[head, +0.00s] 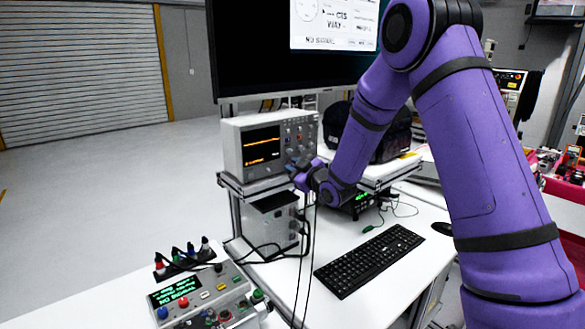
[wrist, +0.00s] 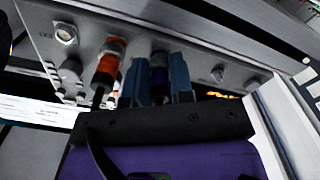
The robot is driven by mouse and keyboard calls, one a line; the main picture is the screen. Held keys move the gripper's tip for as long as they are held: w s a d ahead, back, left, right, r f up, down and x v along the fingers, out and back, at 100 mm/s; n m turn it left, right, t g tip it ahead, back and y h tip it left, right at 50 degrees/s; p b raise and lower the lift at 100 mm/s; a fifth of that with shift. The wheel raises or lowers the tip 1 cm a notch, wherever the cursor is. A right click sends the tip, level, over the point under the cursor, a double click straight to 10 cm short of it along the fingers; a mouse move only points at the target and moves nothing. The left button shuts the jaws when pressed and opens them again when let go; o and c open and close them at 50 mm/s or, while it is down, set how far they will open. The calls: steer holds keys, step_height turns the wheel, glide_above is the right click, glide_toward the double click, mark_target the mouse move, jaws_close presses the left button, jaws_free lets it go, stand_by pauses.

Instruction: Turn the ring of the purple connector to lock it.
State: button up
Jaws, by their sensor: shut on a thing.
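In the wrist view the purple connector (wrist: 158,76) is plugged into a light metal panel (wrist: 205,52). It sits between the two blue fingers of my gripper (wrist: 159,83), which are shut on it from both sides. The fingers hide part of its ring, so I cannot tell how far the ring is turned. An orange connector (wrist: 107,62) with a black cable is plugged in just to its left. In the head view my gripper (head: 299,174) is beside the lower right of the oscilloscope (head: 268,143), and the connector is too small to make out.
A metal box (head: 271,222) stands under the oscilloscope shelf, with black cables hanging beside my gripper. A keyboard (head: 369,260) lies on the white desk. A control box (head: 203,299) with knobs and small connectors is at the front left. A monitor (head: 250,60) stands behind.

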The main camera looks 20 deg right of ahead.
steer(key=m, duration=1.2)
steer(key=o, duration=0.5)
steer(key=shift+v, duration=4.5)
